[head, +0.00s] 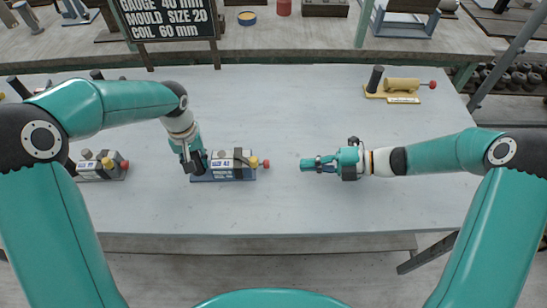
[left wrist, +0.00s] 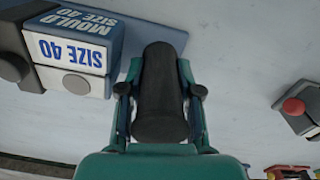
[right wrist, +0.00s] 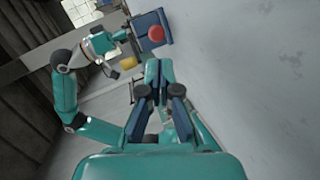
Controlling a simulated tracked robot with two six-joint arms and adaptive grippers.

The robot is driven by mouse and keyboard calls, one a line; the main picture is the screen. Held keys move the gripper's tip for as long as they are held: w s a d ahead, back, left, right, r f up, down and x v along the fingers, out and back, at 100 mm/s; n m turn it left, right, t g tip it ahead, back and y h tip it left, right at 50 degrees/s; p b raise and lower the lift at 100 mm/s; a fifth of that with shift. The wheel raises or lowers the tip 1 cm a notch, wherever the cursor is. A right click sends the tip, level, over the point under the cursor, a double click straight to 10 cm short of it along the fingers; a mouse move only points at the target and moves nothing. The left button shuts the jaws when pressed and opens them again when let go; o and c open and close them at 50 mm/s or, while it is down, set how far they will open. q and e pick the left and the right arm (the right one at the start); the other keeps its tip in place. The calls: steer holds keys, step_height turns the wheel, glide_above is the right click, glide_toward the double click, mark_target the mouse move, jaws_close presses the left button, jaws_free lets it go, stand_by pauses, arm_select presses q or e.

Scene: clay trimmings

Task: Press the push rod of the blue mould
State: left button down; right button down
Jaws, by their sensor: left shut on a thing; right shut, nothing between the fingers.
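The blue mould (head: 228,174) lies on the table in the middle of the head view. Its label in the left wrist view reads MOULD SIZE 40 (left wrist: 72,48). A push rod with a red knob (head: 266,164) sticks out of its right end, beside a yellow part (head: 254,162). The knob also shows in the right wrist view (right wrist: 156,33). My left gripper (head: 194,164) is shut on the mould's black upright handle (left wrist: 160,95). My right gripper (head: 306,164) is shut and empty, level with the knob, apart from it on the right.
A grey mould (head: 100,170) with a red knob stands left of the blue one. A yellow mould (head: 402,87) stands at the back right. A sign (head: 167,18) at the back reads MOULD SIZE 20. The table (head: 300,110) is clear around the right gripper.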

steer(key=n, duration=0.3)
steer(key=n+g, duration=0.1)
steer(key=n, duration=0.1)
steer(key=shift+s+d+f, duration=0.2)
steer(key=shift+s+d, duration=0.1)
steer(key=shift+d, duration=0.1)
steer(key=n, duration=0.2)
steer(key=n+h, duration=0.1)
steer(key=n, duration=0.1)
steer(key=shift+d+g, duration=0.35)
steer(key=shift+g, duration=0.05)
steer(key=n, duration=0.3)
steer(key=shift+w+d+r+h, duration=0.1)
steer(key=shift+d+r+h, duration=0.05)
steer(key=shift+d+h, duration=0.25)
steer(key=n+h, duration=0.1)
steer(key=n, duration=0.2)
steer(key=w+d+r+n, duration=0.1)
steer(key=n, duration=0.2)
steer(key=d+r+n+g+h, duration=0.1)
steer(key=n, duration=0.2)
steer(key=shift+w+r+h, duration=0.15)
steer(key=shift+w+h, duration=0.15)
steer(key=shift+w, duration=0.1)
steer(key=r, duration=0.1)
steer(key=w+r+n, duration=0.1)
steer(key=r+n+h, duration=0.1)
steer(key=shift+w+a+r, duration=0.25)
steer(key=shift+a+r, duration=0.05)
steer(key=shift+a, duration=0.1)
